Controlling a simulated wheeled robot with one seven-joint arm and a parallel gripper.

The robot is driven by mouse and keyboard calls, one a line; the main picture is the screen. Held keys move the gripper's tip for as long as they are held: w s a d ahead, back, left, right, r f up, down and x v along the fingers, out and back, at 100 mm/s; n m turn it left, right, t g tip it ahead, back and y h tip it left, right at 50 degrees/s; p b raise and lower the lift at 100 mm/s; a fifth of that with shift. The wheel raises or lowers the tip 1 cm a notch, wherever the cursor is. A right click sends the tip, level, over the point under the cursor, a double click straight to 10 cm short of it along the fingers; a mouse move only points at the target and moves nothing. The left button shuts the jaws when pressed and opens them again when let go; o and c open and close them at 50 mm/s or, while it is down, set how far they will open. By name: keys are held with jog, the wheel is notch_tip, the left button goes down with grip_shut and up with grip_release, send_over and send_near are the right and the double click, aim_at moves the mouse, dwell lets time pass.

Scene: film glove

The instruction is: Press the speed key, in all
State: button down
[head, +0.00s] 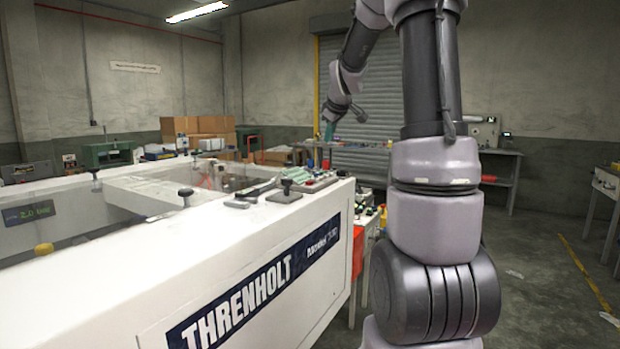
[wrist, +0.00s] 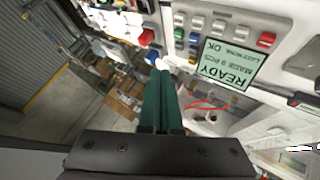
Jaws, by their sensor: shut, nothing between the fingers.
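In the wrist view a control panel (wrist: 207,47) on the white machine carries several small keys in rows, some red, green or grey. Their labels are too small to read, so I cannot tell which one is the speed key. A pale green screen (wrist: 228,62) beside the keys shows upside-down text with READY, MADE 9 PCS and OK. My gripper (wrist: 162,65) has green fingers, shut and empty. The fingertips appear near the panel's left edge; contact cannot be told. In the head view my gripper (head: 329,131) hangs above and beyond the panel end of the machine (head: 250,290).
A red knob (wrist: 146,37) and a blue one (wrist: 150,57) show beside the fingertips. In the head view, black clamp knobs (head: 286,186) stand on the machine top. A workbench (head: 500,153) stands behind. The floor at right is mostly open.

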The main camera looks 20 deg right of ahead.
jog(key=shift+w+f+n, duration=0.3)
jog(key=shift+w, duration=0.3)
send_over(327, 179)
jog(key=shift+f, duration=4.4)
jog(key=shift+s, duration=0.1)
jog(key=shift+f, duration=0.4)
jog(key=shift+f, duration=0.45)
jog(key=shift+r, duration=0.85)
